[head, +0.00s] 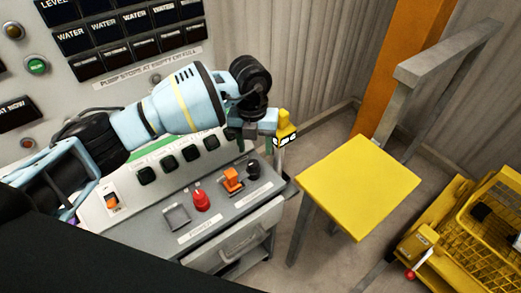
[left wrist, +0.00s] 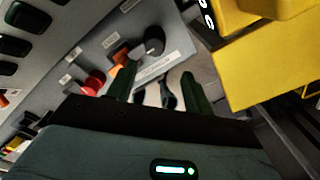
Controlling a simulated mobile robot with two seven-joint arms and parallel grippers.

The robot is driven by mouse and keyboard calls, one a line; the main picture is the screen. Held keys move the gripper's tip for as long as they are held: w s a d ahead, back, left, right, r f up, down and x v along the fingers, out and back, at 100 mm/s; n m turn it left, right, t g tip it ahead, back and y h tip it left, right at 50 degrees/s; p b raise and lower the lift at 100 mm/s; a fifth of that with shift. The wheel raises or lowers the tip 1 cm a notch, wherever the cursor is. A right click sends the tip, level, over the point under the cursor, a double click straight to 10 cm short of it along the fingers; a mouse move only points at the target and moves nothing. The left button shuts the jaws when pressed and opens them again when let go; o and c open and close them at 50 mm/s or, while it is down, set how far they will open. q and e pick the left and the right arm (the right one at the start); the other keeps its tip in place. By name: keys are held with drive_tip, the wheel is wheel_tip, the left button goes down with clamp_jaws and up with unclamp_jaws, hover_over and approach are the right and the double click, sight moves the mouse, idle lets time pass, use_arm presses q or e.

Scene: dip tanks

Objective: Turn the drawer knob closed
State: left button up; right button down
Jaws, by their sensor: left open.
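The control console (head: 150,235) has a red knob (head: 201,200), an orange control (head: 232,180) and a black knob (head: 253,168) on its sloping top. A grey drawer front (head: 240,238) with a handle shows below them. I cannot tell which knob is the drawer knob. My left gripper (head: 250,133) is above the console's right end, past the black knob. In the left wrist view its fingers (left wrist: 156,88) are apart, with dark, unclear shapes visible between them. The black knob (left wrist: 154,40) and red knob (left wrist: 93,82) show beyond the fingers, not between them. My right gripper is out of view.
A yellow post head with a display (head: 286,128) stands close beside my left gripper. A yellow-topped table (head: 358,187) is right of the console. A yellow basket (head: 490,235) and a lever with a red ball (head: 410,275) are at lower right. Floor shows between console and table.

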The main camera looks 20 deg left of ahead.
sight(253, 163)
use_arm(q)
drive_tip(key=shift+w+a+r+y, duration=0.3)
drive_tip(key=shift+w+a+r, duration=0.05)
drive_tip(key=shift+w+a, duration=0.1)
drive_tip(key=shift+s+f, duration=0.2)
wheel_tip(253, 163, down, 7)
drive_tip(key=shift+f, duration=0.2)
drive_tip(key=c, duration=1)
